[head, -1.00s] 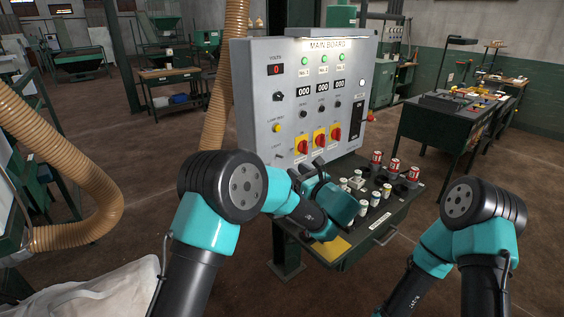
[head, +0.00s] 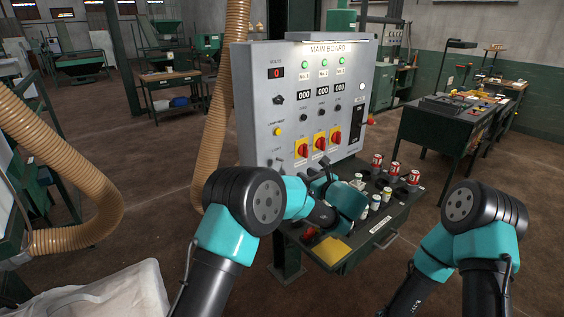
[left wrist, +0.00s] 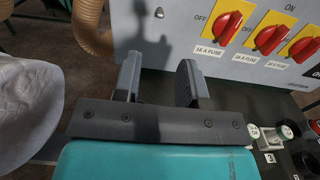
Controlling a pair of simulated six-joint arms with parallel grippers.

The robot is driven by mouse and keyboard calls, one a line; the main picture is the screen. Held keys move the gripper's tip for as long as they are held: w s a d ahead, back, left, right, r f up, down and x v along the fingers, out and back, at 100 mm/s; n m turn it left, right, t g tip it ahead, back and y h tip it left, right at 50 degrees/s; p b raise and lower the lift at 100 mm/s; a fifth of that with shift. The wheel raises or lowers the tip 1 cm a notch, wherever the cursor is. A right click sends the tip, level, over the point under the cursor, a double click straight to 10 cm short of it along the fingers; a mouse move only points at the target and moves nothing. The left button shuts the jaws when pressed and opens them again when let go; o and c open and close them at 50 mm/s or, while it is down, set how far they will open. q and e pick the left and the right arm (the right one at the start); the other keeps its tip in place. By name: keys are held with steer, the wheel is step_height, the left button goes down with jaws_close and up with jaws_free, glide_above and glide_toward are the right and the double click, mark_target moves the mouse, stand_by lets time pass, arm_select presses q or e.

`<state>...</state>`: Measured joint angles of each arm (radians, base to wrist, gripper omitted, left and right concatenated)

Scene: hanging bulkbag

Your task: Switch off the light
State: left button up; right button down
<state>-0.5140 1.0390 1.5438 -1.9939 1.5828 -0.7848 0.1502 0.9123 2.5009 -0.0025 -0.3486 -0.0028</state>
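The grey main board (head: 255,105) stands upright in the head view, with a lit lamp strip (head: 327,36) along its top. A small label low on its left side seems to read LIGHT (head: 276,153). In the left wrist view a small metal toggle (left wrist: 159,12) shows on the grey panel, above the gap between my fingers. My left gripper (left wrist: 158,82) is open and empty, below the toggle and apart from it. In the head view the left gripper (head: 322,168) is low in front of the board, partly hidden by its own wrist. My right gripper is out of view.
Red rotary switches (head: 320,143) on yellow plates sit right of the toggle. A white bag (head: 120,292) lies at lower left.

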mark_target(282, 160)
arm_select(q)
steer(key=x, duration=1.3)
steer(key=shift+w+a, duration=0.1)
jaws_close()
